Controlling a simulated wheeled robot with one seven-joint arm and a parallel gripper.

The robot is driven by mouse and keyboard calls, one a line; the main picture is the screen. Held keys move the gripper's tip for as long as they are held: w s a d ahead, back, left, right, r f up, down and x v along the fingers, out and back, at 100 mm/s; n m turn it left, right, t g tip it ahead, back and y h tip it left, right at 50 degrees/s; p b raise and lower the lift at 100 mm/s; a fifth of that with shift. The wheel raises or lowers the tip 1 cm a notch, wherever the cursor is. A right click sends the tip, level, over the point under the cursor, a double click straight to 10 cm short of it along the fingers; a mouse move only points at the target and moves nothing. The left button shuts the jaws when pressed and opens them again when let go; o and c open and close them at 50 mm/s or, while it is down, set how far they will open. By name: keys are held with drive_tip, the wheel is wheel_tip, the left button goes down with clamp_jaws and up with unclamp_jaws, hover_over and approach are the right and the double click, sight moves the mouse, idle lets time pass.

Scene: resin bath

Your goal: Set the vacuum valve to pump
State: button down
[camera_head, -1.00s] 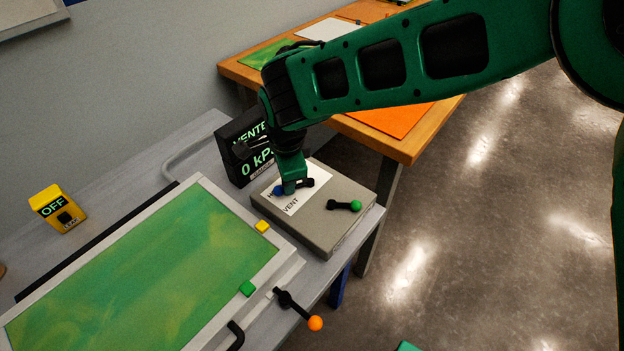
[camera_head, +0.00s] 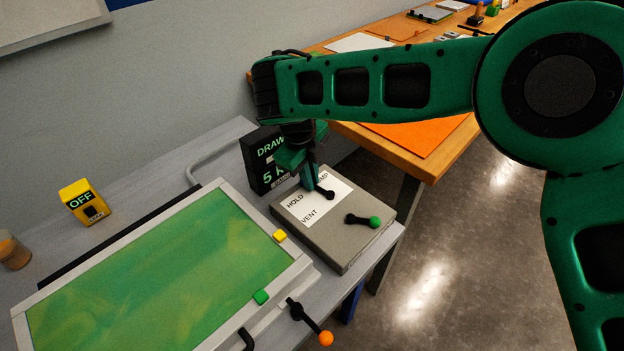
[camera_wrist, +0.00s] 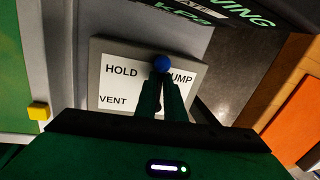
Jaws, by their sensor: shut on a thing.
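The vacuum valve (camera_head: 335,235) is a grey box with a white plate (camera_head: 303,207) marked HOLD, VENT and a partly covered PUMP. My gripper (camera_head: 312,184) is down at the plate, shut on the valve's black lever. In the wrist view the lever's blue knob (camera_wrist: 162,63) shows just past my fingertips (camera_wrist: 161,82), at the top of the plate between HOLD and PUMP, covering the P. Most of the lever is hidden by my fingers. The black gauge (camera_head: 262,180) behind the box reads DRAW..., with 5 and a partly hidden unit; the wrist view shows "WING".
A second lever with a green knob (camera_head: 374,222) is on the same box, close to my gripper. The green resin bath (camera_head: 160,270) lies left, with an orange-knobbed lever (camera_head: 326,338) in front. A yellow OFF switch box (camera_head: 84,201) stands behind it. A wooden table (camera_head: 432,165) is beyond.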

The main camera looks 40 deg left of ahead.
drive_tip(key=shift+w+a+r+m, duration=0.1)
drive_tip(key=shift+w+a+m, duration=0.05)
drive_tip(key=shift+a+m, duration=0.45)
drive_tip(key=shift+w+d, duration=0.1)
drive_tip(key=shift+w, duration=0.05)
drive_tip(key=c, duration=1.8)
unclamp_jaws()
drive_tip(key=shift+c, duration=0.2)
drive_tip(key=shift+w+d, duration=0.1)
wheel_tip(320, 180, up, 10)
drive_tip(key=s, duration=0.2)
drive_tip(key=shift+r, duration=0.2)
